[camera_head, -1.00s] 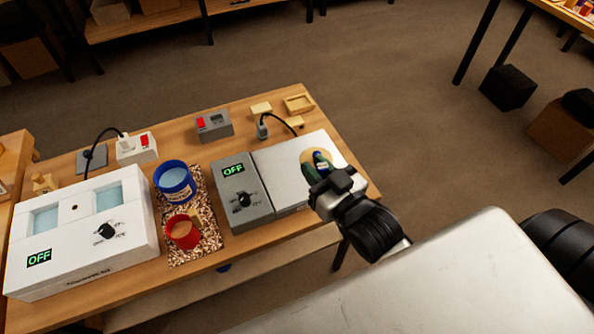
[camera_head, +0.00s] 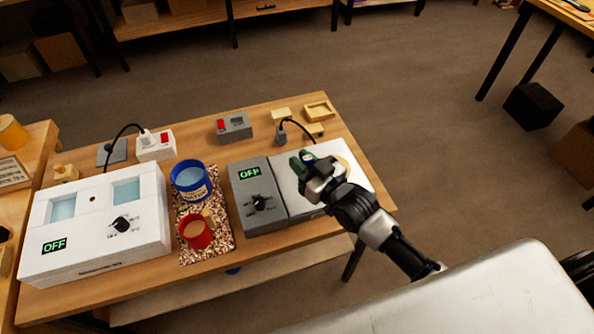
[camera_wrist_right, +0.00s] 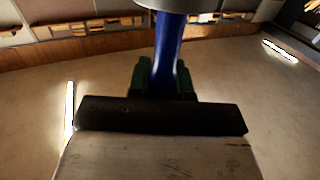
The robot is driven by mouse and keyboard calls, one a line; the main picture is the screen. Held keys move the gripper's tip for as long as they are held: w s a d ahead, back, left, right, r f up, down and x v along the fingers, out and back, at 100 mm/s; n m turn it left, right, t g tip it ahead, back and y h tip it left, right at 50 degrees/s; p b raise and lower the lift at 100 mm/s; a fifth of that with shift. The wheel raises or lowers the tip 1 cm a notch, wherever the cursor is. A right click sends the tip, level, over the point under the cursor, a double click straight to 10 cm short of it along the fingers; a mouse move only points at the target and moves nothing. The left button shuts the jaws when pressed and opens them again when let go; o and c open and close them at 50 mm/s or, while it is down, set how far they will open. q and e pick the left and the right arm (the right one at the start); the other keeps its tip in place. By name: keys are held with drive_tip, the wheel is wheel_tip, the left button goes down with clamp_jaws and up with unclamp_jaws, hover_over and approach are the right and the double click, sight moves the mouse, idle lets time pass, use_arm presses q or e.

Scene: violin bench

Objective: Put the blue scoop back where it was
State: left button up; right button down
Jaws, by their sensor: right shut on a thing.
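My right gripper (camera_head: 303,162) is over the silver-topped plate (camera_head: 318,184) of the grey heater unit. It is shut on the blue scoop, whose blue handle (camera_wrist_right: 168,55) stands between the green fingers in the wrist view. A grey rounded part at the top edge of that view is cut off, and I cannot tell whether it belongs to the scoop. In the head view the scoop is mostly hidden by the gripper. A round tan disc (camera_head: 350,166) on the plate is partly hidden by my arm. My left gripper is not in view.
A blue pot (camera_head: 190,181) and a red pot (camera_head: 196,231) stand on a speckled mat (camera_head: 222,238) left of the heater's grey control box (camera_head: 250,211), which reads OFF. A white two-basin bath (camera_head: 92,231) is further left. Small wooden trays (camera_head: 319,111) lie at the back.

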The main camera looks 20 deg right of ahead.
drive_tip(key=f, duration=0.3)
drive_tip(key=a+f, duration=0.1)
drive_tip(key=shift+w+f, duration=0.35)
drive_tip(key=shift+w, duration=0.05)
drive_tip(key=shift+f, duration=0.2)
drive_tip(key=c, duration=1)
unclamp_jaws()
drive_tip(key=shift+c, duration=0.2)
drive_tip(key=shift+r, duration=0.15)
